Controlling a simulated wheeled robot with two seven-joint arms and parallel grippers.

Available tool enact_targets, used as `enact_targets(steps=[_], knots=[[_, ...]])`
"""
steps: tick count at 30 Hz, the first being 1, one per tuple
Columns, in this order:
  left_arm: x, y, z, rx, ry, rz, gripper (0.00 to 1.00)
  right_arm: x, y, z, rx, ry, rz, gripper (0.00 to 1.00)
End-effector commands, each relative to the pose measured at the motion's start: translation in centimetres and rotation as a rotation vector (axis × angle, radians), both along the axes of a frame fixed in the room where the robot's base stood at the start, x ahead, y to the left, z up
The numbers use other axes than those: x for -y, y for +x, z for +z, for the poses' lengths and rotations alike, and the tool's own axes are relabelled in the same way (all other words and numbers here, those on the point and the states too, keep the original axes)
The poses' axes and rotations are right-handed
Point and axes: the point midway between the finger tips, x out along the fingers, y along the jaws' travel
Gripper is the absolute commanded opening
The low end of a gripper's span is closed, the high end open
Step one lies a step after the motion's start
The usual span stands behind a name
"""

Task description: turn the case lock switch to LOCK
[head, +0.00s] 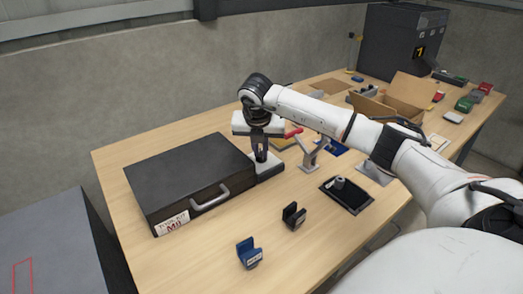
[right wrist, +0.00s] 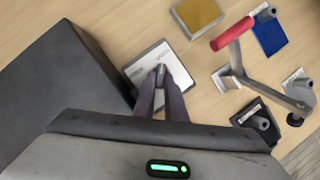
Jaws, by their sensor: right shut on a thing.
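A black tool case (head: 190,172) with a grey handle and a white label lies on the wooden table at the left. A small plate (head: 270,172) stands against its right side; in the right wrist view it shows as a pale plate (right wrist: 138,68) with faint lettering that I cannot read. My right gripper (head: 261,157) points down over this plate. In the right wrist view its fingertips (right wrist: 161,75) are shut on a small grey switch knob (right wrist: 161,68). The fingers hide most of the knob, so its exact setting cannot be told. My left gripper is not in view.
A red-handled toggle clamp (head: 309,153) stands just right of the gripper. A black plate with a knob (head: 346,196), a black holder (head: 293,216) and a blue holder (head: 249,252) are nearer the front edge. A cardboard box (head: 403,95) stands further back.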

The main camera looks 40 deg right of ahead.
Motion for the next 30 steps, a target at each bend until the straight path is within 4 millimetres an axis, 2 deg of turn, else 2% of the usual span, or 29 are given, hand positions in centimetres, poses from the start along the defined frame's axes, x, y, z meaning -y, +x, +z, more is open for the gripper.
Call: enact_targets(steps=[18, 19, 22, 30], knots=[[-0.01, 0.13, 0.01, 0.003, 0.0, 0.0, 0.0, 0.04, 0.17, 0.21, 0.006, 0.0, -0.046, 0.0], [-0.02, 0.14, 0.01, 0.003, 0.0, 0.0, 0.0, 0.05, 0.17, 0.21, 0.006, 0.0, -0.046, 0.13], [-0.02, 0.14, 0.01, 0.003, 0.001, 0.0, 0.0, 0.04, 0.15, 0.18, 0.005, 0.0, -0.045, 0.29], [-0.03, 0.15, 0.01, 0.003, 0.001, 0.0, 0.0, -0.01, 0.09, 0.09, 0.002, 0.0, -0.044, 0.3]])
